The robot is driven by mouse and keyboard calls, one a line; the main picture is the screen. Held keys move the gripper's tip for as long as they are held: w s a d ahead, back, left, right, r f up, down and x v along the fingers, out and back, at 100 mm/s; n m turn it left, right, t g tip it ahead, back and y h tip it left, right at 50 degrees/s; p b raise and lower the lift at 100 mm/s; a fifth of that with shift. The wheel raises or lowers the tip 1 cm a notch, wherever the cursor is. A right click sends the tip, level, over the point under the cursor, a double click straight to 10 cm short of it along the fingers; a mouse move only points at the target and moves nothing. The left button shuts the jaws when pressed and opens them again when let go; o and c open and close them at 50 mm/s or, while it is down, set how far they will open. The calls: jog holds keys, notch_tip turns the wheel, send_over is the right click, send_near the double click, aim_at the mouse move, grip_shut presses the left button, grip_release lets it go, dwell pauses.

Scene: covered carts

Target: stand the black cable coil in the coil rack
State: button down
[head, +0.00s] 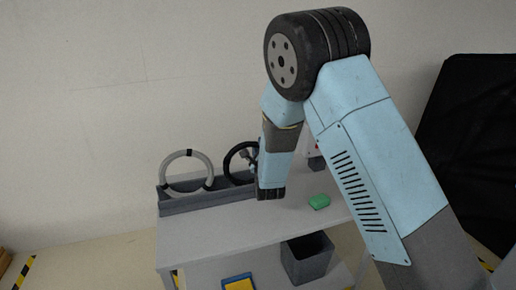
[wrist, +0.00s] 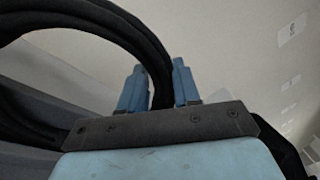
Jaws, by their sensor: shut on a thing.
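The black cable coil (head: 229,164) stands upright at the grey coil rack (head: 209,201) in the head view, right of a grey coil that stands in the same rack. My gripper (head: 255,158) is at the coil's right side, and my arm hides part of the coil. In the wrist view the black coil (wrist: 103,22) arches from the left down between the two blue fingers of my gripper (wrist: 161,88), which are shut on it. The coil's lower part is at the rack; I cannot tell whether it is fully seated in a slot.
The grey coil (head: 172,161) fills the rack's left part. A green block (head: 319,201) lies on the cart top (head: 240,226) right of my gripper. A dark open bin (head: 308,261) and a blue and yellow item (head: 238,283) are on the lower shelf. A black covered shape (head: 470,140) stands at the right.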

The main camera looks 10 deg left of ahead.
jog(key=c, duration=0.7)
grip_release()
jog(key=v, duration=1.3)
jog(key=shift+s+d, duration=0.15)
jog(key=shift+s, duration=0.25)
